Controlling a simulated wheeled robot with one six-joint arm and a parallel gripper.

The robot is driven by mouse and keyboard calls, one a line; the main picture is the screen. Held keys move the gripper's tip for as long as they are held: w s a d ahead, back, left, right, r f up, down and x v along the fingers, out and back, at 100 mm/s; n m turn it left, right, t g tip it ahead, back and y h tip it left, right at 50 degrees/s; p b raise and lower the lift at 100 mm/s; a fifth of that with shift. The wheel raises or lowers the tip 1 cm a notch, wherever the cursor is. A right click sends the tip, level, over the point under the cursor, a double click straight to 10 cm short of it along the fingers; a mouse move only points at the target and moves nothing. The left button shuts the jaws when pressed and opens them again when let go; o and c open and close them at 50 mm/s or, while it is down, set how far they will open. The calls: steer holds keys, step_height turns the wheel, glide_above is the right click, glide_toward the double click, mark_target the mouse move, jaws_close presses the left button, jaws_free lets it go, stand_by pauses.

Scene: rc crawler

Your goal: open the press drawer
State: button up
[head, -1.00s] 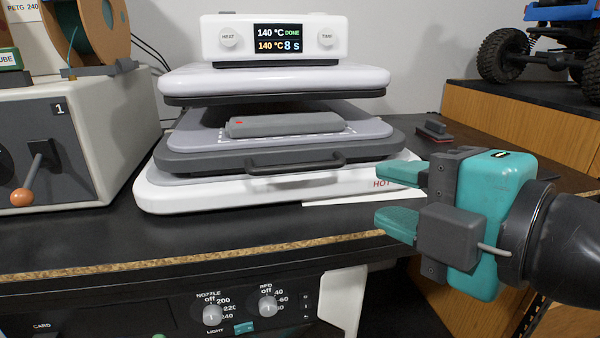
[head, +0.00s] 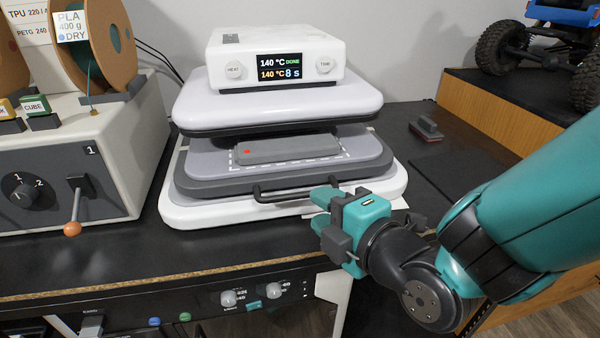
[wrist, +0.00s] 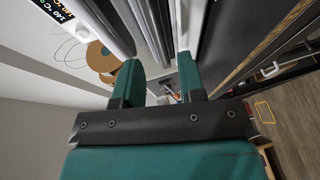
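The heat press (head: 275,100) stands on the black bench, its white upper plate raised over the drawer. The press drawer (head: 215,187) is a grey tray with a dark front handle (head: 285,196). My gripper (head: 320,206) is at the right end of this handle, its teal fingers apart. I cannot tell from the head view whether the handle lies between the fingers or behind them. In the wrist view my gripper (wrist: 160,80) shows a clear gap between its fingers, with nothing visibly clamped.
A grey block (head: 290,149) with a red dot lies on the drawer's pad, inside a dashed outline. A white control box (head: 60,165) with an orange-tipped lever stands left. A dark stamp-like block (head: 427,128) lies right.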

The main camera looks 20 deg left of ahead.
mark_target(303, 196)
steer(key=p+x, duration=0.1)
steer(key=x, duration=0.5)
steer(key=shift+w+a+f, duration=0.1)
steer(key=shift+a, duration=0.1)
steer(key=shift+c, duration=0.4)
jaws_close()
